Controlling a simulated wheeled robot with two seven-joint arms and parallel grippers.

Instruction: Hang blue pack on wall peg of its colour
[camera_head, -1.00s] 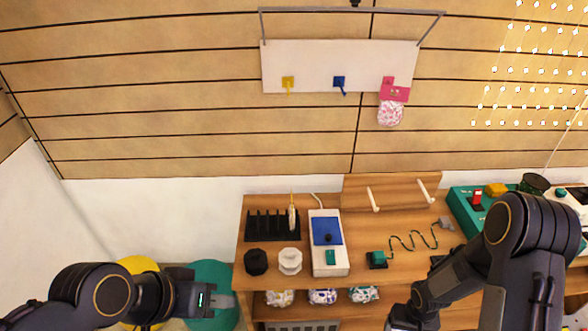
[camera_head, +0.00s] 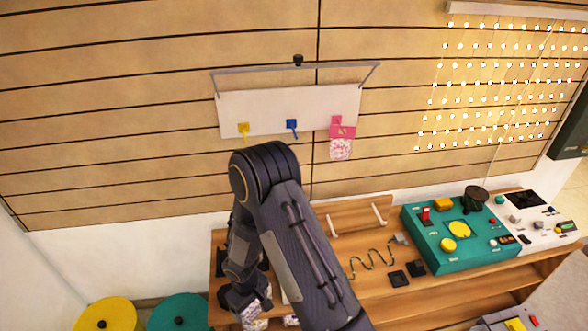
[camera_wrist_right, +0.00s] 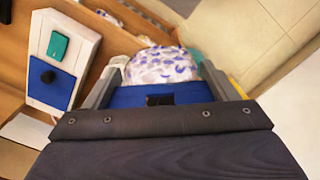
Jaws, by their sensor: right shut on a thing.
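The blue pack (camera_wrist_right: 160,66) is a clear bag with blue print under a blue header card (camera_wrist_right: 190,93). In the right wrist view my right gripper (camera_wrist_right: 160,88) is shut on its card, the bag beyond the fingers. In the head view this gripper (camera_head: 248,300) is low at the bench's front left; the pack there is hard to tell apart. The blue peg (camera_head: 292,125) is empty, in the middle of the white wall board (camera_head: 268,117). My left gripper is out of view.
The yellow peg (camera_head: 244,129) is empty; the pink peg (camera_head: 336,120) bears a pink pack (camera_head: 341,148). A bar runs above the board. My right arm crosses the wooden bench (camera_head: 345,215). A teal console (camera_head: 458,240) stands right. A white switch box (camera_wrist_right: 62,62) lies left in the wrist view.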

